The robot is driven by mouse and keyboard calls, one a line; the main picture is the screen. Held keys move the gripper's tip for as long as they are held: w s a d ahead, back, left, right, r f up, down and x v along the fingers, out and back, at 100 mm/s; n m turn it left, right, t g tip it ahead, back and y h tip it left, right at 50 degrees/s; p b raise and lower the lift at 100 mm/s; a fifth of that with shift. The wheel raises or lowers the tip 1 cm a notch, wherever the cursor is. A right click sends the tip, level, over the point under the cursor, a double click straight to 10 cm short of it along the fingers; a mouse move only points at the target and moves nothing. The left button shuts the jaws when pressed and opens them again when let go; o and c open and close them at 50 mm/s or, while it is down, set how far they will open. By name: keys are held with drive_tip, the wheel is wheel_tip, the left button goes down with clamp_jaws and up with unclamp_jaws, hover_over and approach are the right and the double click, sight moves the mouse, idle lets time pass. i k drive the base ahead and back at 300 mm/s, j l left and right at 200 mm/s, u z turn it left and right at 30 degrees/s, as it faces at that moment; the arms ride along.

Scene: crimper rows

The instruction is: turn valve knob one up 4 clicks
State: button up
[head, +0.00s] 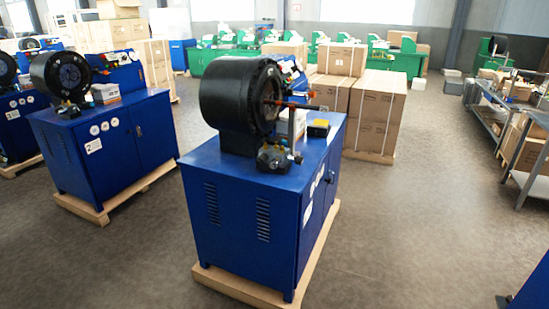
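A blue crimper cabinet (232,217) stands in the middle of the head view, with a large black crimper drum (228,95) on top. A dark valve block (272,158) with small fittings sits on the cabinet top in front of the drum. A small dark part (298,158) shows at its right side. Which of these parts is valve knob one, and its setting, are too small to tell. My gripper is not in view.
A second crimper cabinet (86,152), marked 2, stands to the left. Stacked cartons (376,112) stand behind the middle machine. A grey shelf rack (510,110) is at the right. The floor (415,220) between the middle machine and the rack is clear.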

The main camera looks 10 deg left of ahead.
sight(299, 160)
drive_tip(key=i+u, duration=0.4)
drive_tip(key=i, duration=1.55)
